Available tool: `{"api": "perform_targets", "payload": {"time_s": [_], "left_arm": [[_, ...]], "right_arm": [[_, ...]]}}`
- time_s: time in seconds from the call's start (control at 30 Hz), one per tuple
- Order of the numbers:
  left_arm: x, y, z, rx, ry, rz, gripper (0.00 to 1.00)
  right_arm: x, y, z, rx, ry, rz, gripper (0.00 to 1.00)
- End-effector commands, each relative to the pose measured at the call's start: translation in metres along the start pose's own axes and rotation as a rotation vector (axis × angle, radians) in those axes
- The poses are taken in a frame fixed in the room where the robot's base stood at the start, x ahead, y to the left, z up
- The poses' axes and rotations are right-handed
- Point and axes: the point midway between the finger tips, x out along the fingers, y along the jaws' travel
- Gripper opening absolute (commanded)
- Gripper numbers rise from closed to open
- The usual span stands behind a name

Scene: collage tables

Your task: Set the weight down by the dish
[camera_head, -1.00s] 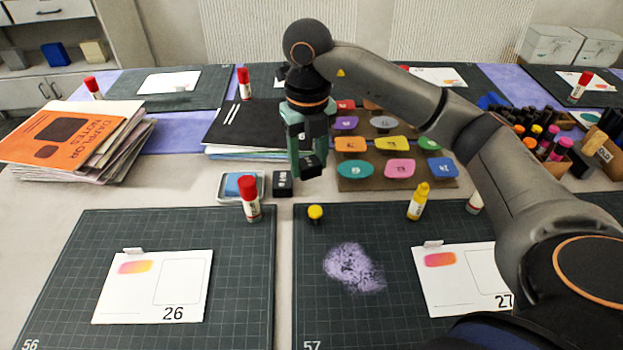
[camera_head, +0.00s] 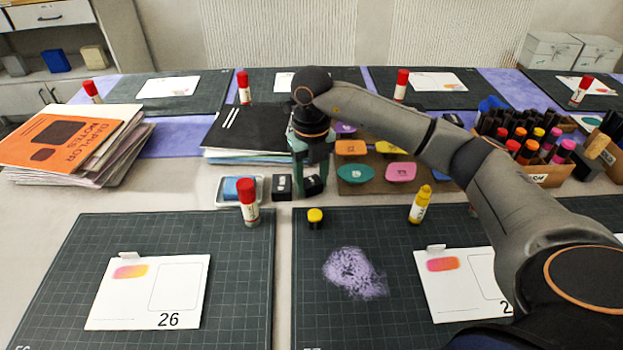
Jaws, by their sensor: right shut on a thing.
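My right gripper (camera_head: 313,172) reaches down from above and is shut on a black weight (camera_head: 313,187), a small dark block. The weight is at or just above the table; I cannot tell if it touches. A second black block (camera_head: 282,188) with a white mark stands just left of it. A red-capped glue stick (camera_head: 248,203) stands in front of the dish. My left gripper is not in view.
A board with coloured pads (camera_head: 401,171) lies right of the gripper. Black folders (camera_head: 245,130) are behind the dish. Markers fill a box (camera_head: 545,172) at right.

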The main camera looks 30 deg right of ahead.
Motion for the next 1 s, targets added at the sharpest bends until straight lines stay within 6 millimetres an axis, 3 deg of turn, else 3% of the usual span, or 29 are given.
{"api": "perform_targets", "payload": {"time_s": [0.1, 0.13, 0.23, 0.57, 0.67, 1.0], "left_arm": [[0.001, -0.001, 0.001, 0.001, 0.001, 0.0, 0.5], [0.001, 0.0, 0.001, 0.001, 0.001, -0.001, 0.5], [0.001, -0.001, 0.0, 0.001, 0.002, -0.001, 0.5], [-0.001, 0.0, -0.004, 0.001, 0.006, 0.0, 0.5], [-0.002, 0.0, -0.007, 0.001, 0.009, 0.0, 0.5], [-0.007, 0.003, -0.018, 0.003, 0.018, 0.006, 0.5]], "right_arm": [[0.004, 0.0, 0.0, 0.0, -0.001, 0.001, 0.0], [0.004, 0.0, 0.0, 0.0, 0.0, 0.0, 0.54], [0.003, 0.0, 0.0, 0.0, 0.0, 0.0, 0.64], [-0.003, 0.0, 0.0, 0.0, -0.001, 0.001, 0.64], [-0.017, 0.0, 0.001, 0.001, -0.003, 0.002, 0.64], [-0.089, 0.001, 0.001, 0.0, -0.004, 0.002, 0.64]]}}
